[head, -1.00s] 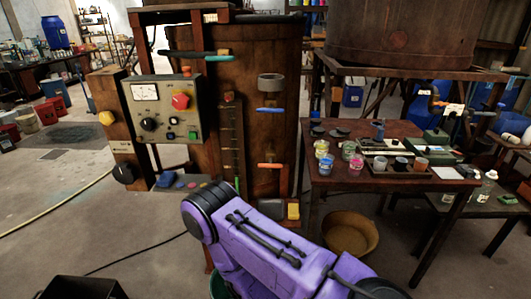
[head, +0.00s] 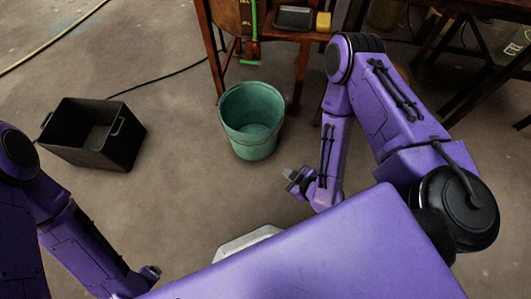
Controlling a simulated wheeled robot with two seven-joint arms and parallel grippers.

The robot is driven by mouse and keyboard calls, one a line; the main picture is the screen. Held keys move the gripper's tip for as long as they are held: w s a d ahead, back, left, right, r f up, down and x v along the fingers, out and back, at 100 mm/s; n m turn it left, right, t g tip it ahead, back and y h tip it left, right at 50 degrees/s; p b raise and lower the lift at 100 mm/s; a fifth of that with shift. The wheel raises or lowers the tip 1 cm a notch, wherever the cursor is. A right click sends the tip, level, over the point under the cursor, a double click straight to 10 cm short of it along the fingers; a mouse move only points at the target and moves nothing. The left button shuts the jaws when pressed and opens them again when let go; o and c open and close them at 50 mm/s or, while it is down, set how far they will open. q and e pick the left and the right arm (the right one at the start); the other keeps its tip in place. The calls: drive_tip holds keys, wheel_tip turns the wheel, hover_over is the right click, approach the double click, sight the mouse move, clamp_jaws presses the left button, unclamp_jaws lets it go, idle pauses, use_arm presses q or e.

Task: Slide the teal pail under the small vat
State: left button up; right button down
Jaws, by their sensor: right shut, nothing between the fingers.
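The teal pail (head: 252,121) stands upright and looks empty on the floor, in front of the red-brown wooden stand (head: 290,37) at the top of the head view.
A black open crate (head: 95,135) with side handles stands on the floor left of the pail. A black cable and a yellowish hose (head: 55,40) lie behind it. The stand's legs flank the space behind the pail. Dark table legs stand at the upper right. Floor between crate and pail is clear.

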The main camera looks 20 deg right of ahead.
drive_tip(key=w+a+f+n+t+y+b, duration=0.1)
drive_tip(key=w+f+n+t+b, duration=0.15)
drive_tip(key=f+b, duration=0.3)
drive_tip(key=w+a+f+n+t+b, duration=0.1)
drive_tip(key=w+f+n+b, duration=0.1)
drive_tip(key=f+n+b, duration=0.3)
drive_tip(key=n+t+y+b, duration=0.2)
drive_tip(key=n+t+b, duration=0.4)
drive_tip(key=b, duration=0.9)
approach(257, 143)
drive_tip(key=w+a+r+g, duration=0.1)
drive_tip(key=a, duration=0.2)
drive_tip(key=w, duration=0.2)
drive_tip(key=w+d+b, duration=0.1)
drive_tip(key=shift+w+r+n, duration=0.1)
drive_tip(key=shift+w+n, duration=0.25)
drive_tip(key=shift+w, duration=0.05)
use_arm(q)
drive_tip(key=s+a+f+m+g, duration=0.1)
drive_tip(key=f+m, duration=0.1)
drive_tip(key=f, duration=1.3)
drive_tip(key=s+a+f+m+g, duration=0.2)
drive_tip(key=f, duration=1.3)
drive_tip(key=shift+s+h+b, duration=0.2)
drive_tip(key=shift+h+b, duration=0.1)
use_arm(e)
drive_tip(key=shift+w+d+r, duration=0.1)
drive_tip(key=shift+w+d, duration=0.2)
drive_tip(key=shift+w, duration=0.15)
